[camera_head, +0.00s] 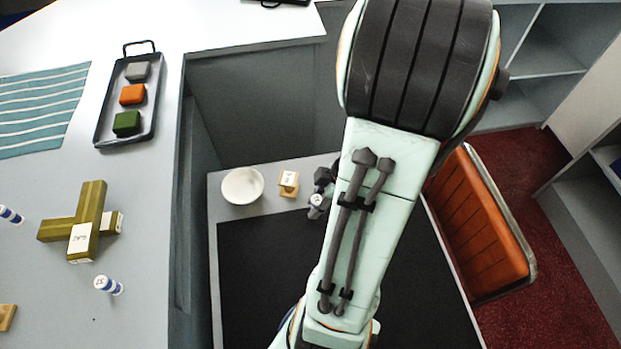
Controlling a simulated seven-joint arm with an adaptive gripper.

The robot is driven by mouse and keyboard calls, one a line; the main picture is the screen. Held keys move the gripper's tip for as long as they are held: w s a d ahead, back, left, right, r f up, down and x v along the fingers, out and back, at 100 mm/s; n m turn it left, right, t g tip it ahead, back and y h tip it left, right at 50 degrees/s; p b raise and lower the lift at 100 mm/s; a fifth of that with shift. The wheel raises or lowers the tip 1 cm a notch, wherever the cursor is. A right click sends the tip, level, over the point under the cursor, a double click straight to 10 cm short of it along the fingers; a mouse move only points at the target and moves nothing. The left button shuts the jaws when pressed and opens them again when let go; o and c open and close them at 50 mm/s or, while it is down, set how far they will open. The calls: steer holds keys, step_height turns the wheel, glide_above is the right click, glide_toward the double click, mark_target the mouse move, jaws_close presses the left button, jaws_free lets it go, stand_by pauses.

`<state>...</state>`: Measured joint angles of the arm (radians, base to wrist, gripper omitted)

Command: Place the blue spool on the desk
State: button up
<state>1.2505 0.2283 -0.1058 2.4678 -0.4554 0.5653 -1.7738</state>
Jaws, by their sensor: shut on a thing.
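My gripper (318,190) shows only in part at the left edge of my arm, over the back of the desk (214,240). It is shut on a small pale spool with a labelled end, which I take as the blue spool (316,205); its colour is hard to make out. My arm hides much of the gripper. I cannot tell whether the spool touches the desk. The desk is grey with a large black mat (265,285) on it. Two other blue-and-white spools, one standing (108,285) and one at the left edge (11,215), are on the counter (40,270).
A white bowl (242,186) and a tan block-like object (289,182) stand at the desk's back. Olive blocks (85,225) and a dark tray (105,128) with coloured blocks sit on the counter. An orange chair (478,225) stands right of the desk. The mat's visible left part is clear.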

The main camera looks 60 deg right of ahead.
steer(key=shift+m, duration=0.7)
steer(key=w+d+f, duration=0.1)
steer(key=d+f, duration=0.2)
steer(key=d, duration=0.1)
steer(key=w+d+f, duration=0.2)
steer(key=d+f, duration=0.1)
steer(key=d, duration=0.1)
steer(key=w+d+f, duration=0.1)
steer(key=d+f, duration=0.1)
steer(key=d, duration=0.3)
steer(key=shift+w+f, duration=0.2)
steer(key=shift+f, duration=0.2)
steer(key=shift+w+d+f, duration=0.1)
steer(key=shift+d+f, duration=0.1)
steer(key=shift+f, duration=0.05)
steer(key=shift+w+d+f, duration=0.1)
steer(key=shift+d+f, duration=0.05)
steer(key=shift+f, duration=0.8)
steer(key=shift+w+d+f, duration=0.1)
steer(key=shift+f, duration=0.8)
steer(key=shift+f, duration=0.1)
steer(key=o, duration=0.8)
steer(key=shift+c, duration=0.2)
